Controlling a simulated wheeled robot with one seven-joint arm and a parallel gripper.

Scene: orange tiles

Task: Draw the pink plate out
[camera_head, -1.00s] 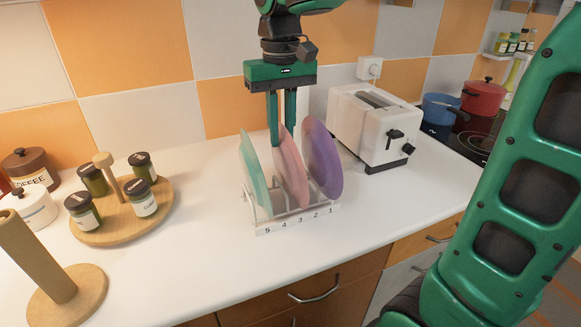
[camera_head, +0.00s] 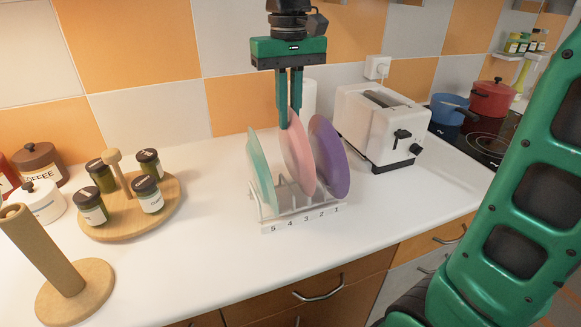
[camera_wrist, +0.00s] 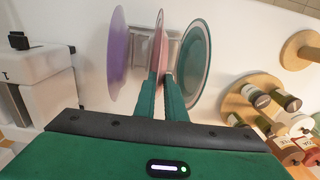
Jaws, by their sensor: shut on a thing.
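The pink plate (camera_head: 299,158) stands upright between a teal plate (camera_head: 261,175) and a purple plate (camera_head: 329,160), higher than both. Its lower edge is near the rack's wires; I cannot tell whether it is clear of them. My gripper (camera_head: 289,124) is above the rack, pointing down, shut on the pink plate's upper rim. In the wrist view the pink plate (camera_wrist: 159,48) shows nearly edge-on at my gripper's fingertips (camera_wrist: 160,77). The white plate rack (camera_head: 300,219) has slots numbered 1 to 5 along its front.
A white toaster (camera_head: 378,125) stands right of the rack. A round wooden stand (camera_head: 130,215) with several jars is at the left, with a paper-towel holder (camera_head: 72,285) in front. The counter before the rack is clear. Pots (camera_head: 492,99) stand at the far right.

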